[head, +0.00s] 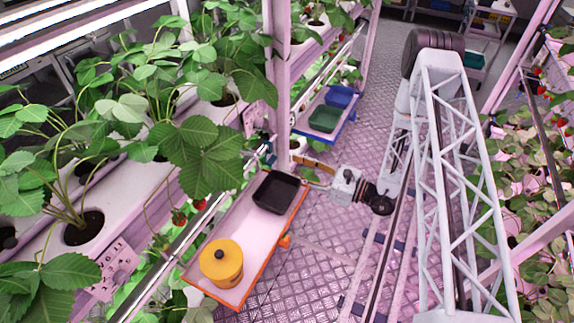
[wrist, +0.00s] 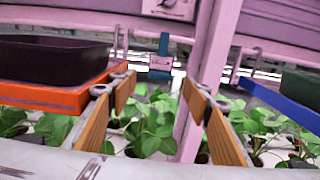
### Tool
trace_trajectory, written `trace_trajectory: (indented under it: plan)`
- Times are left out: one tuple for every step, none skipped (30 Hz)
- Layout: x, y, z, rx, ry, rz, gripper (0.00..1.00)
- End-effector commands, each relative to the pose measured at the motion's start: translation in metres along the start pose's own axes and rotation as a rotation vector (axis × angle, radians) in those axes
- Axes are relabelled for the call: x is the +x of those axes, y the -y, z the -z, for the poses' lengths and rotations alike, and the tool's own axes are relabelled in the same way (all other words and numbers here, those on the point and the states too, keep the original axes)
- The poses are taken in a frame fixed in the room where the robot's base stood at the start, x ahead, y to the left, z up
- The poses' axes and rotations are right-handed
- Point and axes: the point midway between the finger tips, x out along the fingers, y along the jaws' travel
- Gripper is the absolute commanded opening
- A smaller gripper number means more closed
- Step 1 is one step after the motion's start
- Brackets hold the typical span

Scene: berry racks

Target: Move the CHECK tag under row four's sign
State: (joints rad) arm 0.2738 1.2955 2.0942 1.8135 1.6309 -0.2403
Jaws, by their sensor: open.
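My gripper (head: 312,172) is open and empty, reaching left toward the pink upright post in the head view. In the wrist view its two orange-brown fingers (wrist: 155,100) stand wide apart, with the post beyond them. A small blue-teal tag-like piece (wrist: 161,60) hangs past the fingers, left of the post; its lettering is too small to read. A pale sign plate (wrist: 170,8) is cut off at the top of the wrist view. In the head view, one dotted plate (head: 116,268) is on the near left trough and another (head: 253,117) is by the post. I cannot tell which marks row four.
A blue-edged shelf (head: 337,134) holds green and blue trays beyond the post. Strawberry plants overhang the left troughs. The metal floor (head: 305,255) between shelf and rails is clear.

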Motion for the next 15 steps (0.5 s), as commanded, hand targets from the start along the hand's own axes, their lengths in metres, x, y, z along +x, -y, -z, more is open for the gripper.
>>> trace_trajectory:
  plan:
    - [-0.006, 0.001, 0.000, 0.001, 0.000, 0.003, 0.45]
    - [-0.009, 0.001, 0.000, 0.001, 0.000, 0.003, 0.45]
    - [-0.013, 0.001, 0.000, 0.001, 0.000, 0.002, 0.45]
    - [-0.016, 0.001, 0.000, 0.000, 0.000, 0.002, 0.45]
    - [-0.019, 0.001, 0.000, 0.000, 0.000, 0.002, 0.45]
    - [-0.022, 0.001, 0.000, 0.000, 0.000, 0.002, 0.45]
    - [-0.025, 0.001, 0.000, 0.000, 0.000, 0.002, 0.45]
    - [-0.027, 0.001, 0.000, -0.001, 0.000, 0.002, 0.45]
    - [-0.029, 0.001, 0.000, -0.001, 0.000, 0.002, 0.45]
    - [-0.031, 0.001, 0.000, -0.001, 0.001, 0.001, 0.45]
    - [-0.033, 0.001, 0.000, -0.001, 0.001, 0.001, 0.45]
    - [-0.035, 0.001, 0.000, -0.001, 0.001, 0.001, 0.45]
    - [-0.036, 0.000, 0.000, -0.001, 0.001, 0.001, 0.45]
    - [-0.037, 0.000, 0.000, -0.001, 0.001, 0.001, 0.45]
    - [-0.038, 0.001, 0.000, -0.001, 0.001, 0.001, 0.45]
